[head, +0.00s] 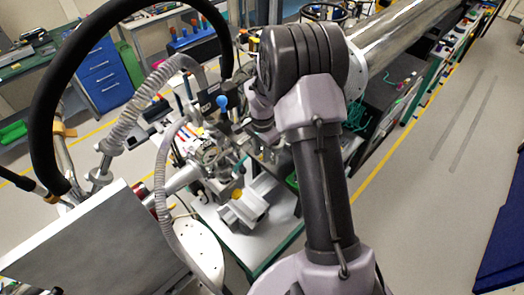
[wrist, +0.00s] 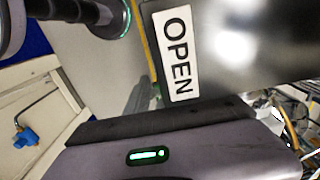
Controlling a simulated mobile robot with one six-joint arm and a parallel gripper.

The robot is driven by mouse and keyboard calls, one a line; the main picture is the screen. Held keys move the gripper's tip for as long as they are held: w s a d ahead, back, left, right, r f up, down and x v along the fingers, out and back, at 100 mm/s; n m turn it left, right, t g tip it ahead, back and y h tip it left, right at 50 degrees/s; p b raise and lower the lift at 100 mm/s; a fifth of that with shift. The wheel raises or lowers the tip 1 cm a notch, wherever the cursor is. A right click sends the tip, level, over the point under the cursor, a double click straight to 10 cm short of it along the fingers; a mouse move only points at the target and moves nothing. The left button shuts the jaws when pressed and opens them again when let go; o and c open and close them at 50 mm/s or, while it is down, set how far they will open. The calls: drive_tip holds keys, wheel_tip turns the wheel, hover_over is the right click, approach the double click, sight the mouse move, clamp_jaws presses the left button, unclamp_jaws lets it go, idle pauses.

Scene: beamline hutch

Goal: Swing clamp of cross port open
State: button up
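I cannot single out the cross port's clamp in either view. In the head view, a cluster of metal vacuum fittings (head: 208,152) stands on the bench, left of my arm. My wrist hangs over the right side of this cluster, and my gripper's fingertips cannot be made out there. In the wrist view, a dark smooth surface with a white OPEN label (wrist: 178,52) is very close. Below it is a grey body with a green light (wrist: 148,155), probably part of my gripper. No fingertips or gap between them can be told, nor anything held.
A thick black hose (head: 60,75) arches at the left, with a ribbed grey hose (head: 140,105) beside it. A large metal box (head: 95,245) stands front left. A long metal tube (head: 405,35) runs to the upper right. The floor (head: 440,150) at right is clear.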

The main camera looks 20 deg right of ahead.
drive_tip(key=shift+f, duration=0.2)
clamp_jaws()
idle(1.3)
